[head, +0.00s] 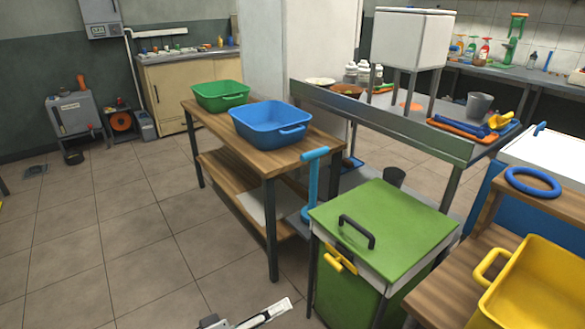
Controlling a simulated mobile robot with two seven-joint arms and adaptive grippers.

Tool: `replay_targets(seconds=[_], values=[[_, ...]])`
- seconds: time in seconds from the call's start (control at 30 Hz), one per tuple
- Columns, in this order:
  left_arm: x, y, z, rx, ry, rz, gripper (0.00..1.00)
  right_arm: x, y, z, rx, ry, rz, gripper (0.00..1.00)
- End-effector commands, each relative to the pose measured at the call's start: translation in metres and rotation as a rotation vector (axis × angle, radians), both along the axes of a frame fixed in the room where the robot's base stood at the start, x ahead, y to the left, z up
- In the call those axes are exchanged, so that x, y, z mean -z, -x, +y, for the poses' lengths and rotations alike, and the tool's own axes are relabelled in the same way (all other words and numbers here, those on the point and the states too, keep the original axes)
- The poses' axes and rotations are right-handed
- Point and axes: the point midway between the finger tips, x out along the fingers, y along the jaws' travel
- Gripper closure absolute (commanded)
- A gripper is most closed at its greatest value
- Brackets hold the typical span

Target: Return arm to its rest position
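My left gripper (264,313) shows only in part at the bottom edge of the head view, as a pale, long piece with a grey part beside it. It is over the tiled floor, in front of the wooden table and left of the green-lidded bin. I see nothing held in the part that shows, but its fingers cannot be made out well enough to tell open from shut. My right gripper is not in view.
A wooden table (257,153) holds a green tub (220,97) and a blue tub (268,124). A green-lidded bin (385,225) stands right of my gripper. A yellow tub (535,285) is at the right edge. The tiled floor (110,235) at left is clear.

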Motion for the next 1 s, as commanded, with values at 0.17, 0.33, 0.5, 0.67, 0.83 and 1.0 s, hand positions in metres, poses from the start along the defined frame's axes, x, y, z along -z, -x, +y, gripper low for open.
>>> replay_targets(seconds=[0.17, 0.33, 0.5, 0.67, 0.83, 1.0], values=[[-0.039, 0.022, -0.01, -0.04, -0.099, -0.176, 0.8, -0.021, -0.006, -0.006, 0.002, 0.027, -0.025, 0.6], [-0.05, 0.044, -0.004, -0.103, -0.23, -0.295, 0.8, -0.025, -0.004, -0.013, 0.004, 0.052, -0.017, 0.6], [-0.047, 0.067, 0.015, -0.173, -0.399, -0.373, 0.8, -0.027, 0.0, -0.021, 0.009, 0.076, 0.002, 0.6], [-0.032, 0.097, 0.046, -0.225, -0.595, -0.402, 0.8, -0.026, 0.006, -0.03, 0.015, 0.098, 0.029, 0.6], [-0.005, 0.143, 0.09, -0.244, -0.837, -0.384, 0.8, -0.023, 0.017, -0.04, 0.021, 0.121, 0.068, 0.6], [0.024, 0.198, 0.135, -0.214, -1.058, -0.335, 0.8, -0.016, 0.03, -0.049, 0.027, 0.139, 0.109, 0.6]])
